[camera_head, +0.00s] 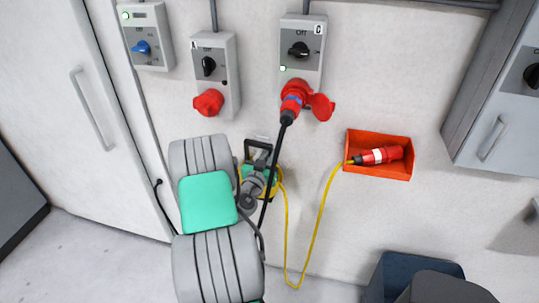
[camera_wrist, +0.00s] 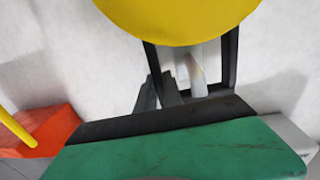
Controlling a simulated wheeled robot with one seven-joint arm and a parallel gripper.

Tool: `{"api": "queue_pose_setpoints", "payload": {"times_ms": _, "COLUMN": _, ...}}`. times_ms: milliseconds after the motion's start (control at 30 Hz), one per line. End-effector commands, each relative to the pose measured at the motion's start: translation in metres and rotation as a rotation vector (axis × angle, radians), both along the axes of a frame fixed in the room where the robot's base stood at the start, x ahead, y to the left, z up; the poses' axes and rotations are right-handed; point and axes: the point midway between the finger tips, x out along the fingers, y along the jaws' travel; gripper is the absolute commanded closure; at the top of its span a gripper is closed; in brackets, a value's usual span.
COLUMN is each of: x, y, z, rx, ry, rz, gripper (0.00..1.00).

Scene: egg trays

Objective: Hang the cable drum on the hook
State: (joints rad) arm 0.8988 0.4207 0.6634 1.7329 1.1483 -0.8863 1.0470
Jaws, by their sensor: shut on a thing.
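The cable drum (camera_head: 273,189) is at the wall in the head view, with a yellow rim and a black handle frame (camera_head: 250,150) on top. My gripper (camera_head: 258,172) is shut on it at its upper part; my arm hides much of the drum. In the wrist view the drum's yellow disc (camera_wrist: 180,18) fills the top, with the black frame (camera_wrist: 230,65) below it. A pale curved piece, apparently the hook (camera_wrist: 196,75), shows inside the frame. I cannot tell whether the frame touches it. A green part with a dark edge covers the bottom of the wrist view.
A yellow cable (camera_head: 318,225) loops from the drum to a red plug (camera_head: 382,156) in an orange-red wall tray (camera_head: 379,138). A red plug (camera_head: 291,100) with a black cable (camera_head: 272,165) hangs close beside the drum. Switch boxes (camera_head: 215,62) are above. Dark bins (camera_head: 405,268) stand lower right.

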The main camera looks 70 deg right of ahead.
Motion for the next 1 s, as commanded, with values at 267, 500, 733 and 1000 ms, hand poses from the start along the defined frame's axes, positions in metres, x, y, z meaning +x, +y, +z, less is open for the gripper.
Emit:
{"api": "queue_pose_setpoints", "payload": {"times_ms": 267, "x": 0.002, "y": -0.01, "z": -0.015, "rx": -0.006, "ry": -0.003, "rz": 0.0, "gripper": 1.0}}
{"api": "queue_pose_setpoints", "payload": {"times_ms": 500, "x": 0.002, "y": -0.01, "z": -0.021, "rx": -0.006, "ry": -0.003, "rz": 0.0, "gripper": 1.0}}
{"api": "queue_pose_setpoints", "payload": {"times_ms": 733, "x": 0.002, "y": -0.01, "z": -0.021, "rx": -0.006, "ry": -0.002, "rz": 0.0, "gripper": 1.0}}
{"api": "queue_pose_setpoints", "payload": {"times_ms": 1000, "x": 0.002, "y": -0.01, "z": -0.021, "rx": -0.006, "ry": -0.002, "rz": 0.0, "gripper": 1.0}}
